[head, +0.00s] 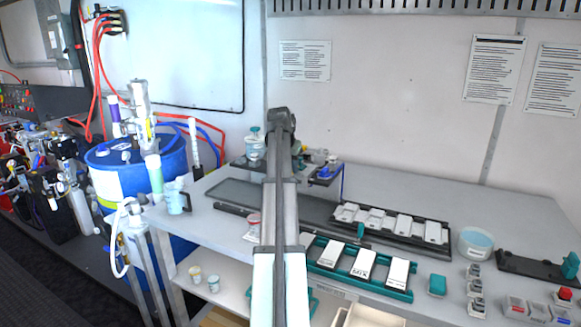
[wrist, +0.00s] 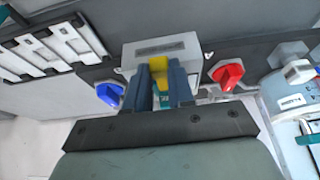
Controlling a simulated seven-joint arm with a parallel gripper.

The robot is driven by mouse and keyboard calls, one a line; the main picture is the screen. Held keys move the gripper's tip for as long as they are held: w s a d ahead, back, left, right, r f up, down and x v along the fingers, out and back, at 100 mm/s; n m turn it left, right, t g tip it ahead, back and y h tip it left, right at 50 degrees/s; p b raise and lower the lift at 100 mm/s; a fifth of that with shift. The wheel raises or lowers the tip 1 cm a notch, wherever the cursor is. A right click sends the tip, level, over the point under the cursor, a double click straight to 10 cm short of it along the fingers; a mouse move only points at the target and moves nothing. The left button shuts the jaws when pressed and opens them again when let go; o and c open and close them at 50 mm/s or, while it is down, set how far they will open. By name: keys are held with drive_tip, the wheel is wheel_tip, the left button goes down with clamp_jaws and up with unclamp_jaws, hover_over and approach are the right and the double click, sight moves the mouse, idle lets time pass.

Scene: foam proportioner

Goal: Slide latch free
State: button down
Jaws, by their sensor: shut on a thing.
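In the wrist view, my gripper (wrist: 161,92) has its two blue-grey fingers closed on a small yellow piece (wrist: 158,66), which I take to be the latch. A little teal shows between the fingers below the yellow. The piece is at the front of a light grey block (wrist: 162,49) with a dark slot on top. The fingers hide most of the latch and how it meets the block. In the head view, my own arm rises through the middle and hides the gripper and latch.
In the wrist view, a blue knob (wrist: 110,95) is close left of the fingers and a red knob (wrist: 228,76) close right. A clear container (wrist: 290,82) stands farther right. A rack of white plates (wrist: 62,43) is at upper left. In the head view, a teal rack (head: 361,267) holds white cards.

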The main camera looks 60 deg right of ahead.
drive_tip(key=shift+a, duration=0.95)
drive_tip(key=c, duration=1)
unclamp_jaws()
drive_tip(key=shift+o, duration=0.2)
drive_tip(key=v, duration=1.4)
drive_tip(key=shift+f, duration=0.15)
